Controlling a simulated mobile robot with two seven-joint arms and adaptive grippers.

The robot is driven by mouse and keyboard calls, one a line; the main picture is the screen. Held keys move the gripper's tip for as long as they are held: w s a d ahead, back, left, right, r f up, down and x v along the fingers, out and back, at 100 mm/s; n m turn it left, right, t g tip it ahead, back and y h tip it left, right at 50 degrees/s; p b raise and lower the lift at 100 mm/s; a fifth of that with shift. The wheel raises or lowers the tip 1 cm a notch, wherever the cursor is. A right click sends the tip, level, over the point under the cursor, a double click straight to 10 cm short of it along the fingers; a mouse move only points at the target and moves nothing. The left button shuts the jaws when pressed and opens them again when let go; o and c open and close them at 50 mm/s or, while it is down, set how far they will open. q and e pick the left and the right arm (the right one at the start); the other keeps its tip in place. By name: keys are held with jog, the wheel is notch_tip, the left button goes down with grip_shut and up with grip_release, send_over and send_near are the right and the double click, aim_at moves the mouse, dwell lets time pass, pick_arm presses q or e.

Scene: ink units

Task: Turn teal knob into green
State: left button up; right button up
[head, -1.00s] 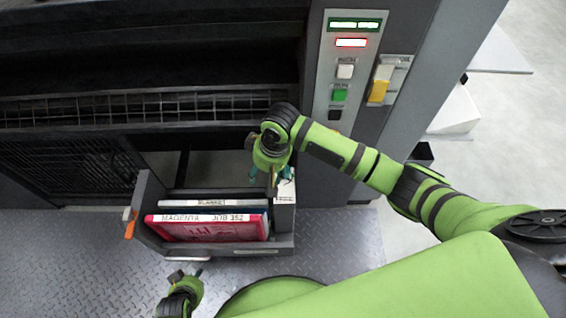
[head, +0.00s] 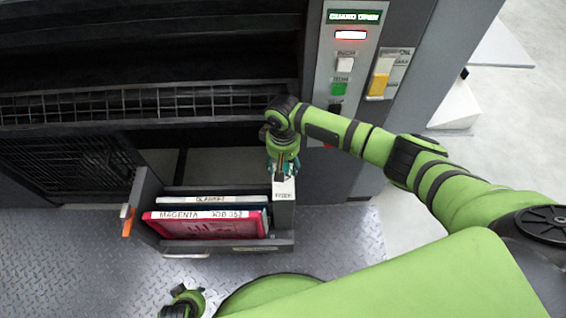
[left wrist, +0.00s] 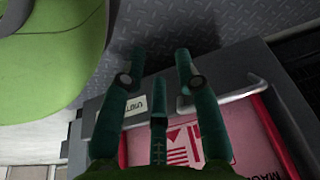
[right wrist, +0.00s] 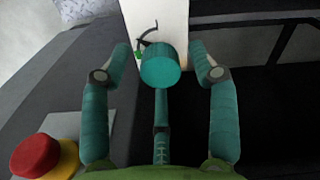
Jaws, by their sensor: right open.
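The teal knob (right wrist: 160,68) stands out from a white panel (right wrist: 172,20) in the right wrist view. A black arc mark and a small green mark (right wrist: 138,56) show on the panel at the knob's upper left. My right gripper (right wrist: 160,62) is open, with a finger on each side of the knob and gaps between. In the head view my right gripper (head: 283,170) hangs over the white box (head: 284,190) and hides the knob. My left gripper (left wrist: 158,65) is open and empty above the drawer front; it also shows low in the head view (head: 186,297).
A red emergency button (right wrist: 36,156) on a yellow base is beside my right gripper. An open drawer (head: 270,246) holds a magenta plate (head: 205,229) and others. A control panel (head: 346,60) with a green button (head: 339,89) stands behind my right arm. The floor in front is clear.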

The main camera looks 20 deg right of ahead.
jog(key=c, duration=1.1)
jog(key=shift+c, duration=0.2)
pick_arm(q)
jog(key=shift+r, duration=0.15)
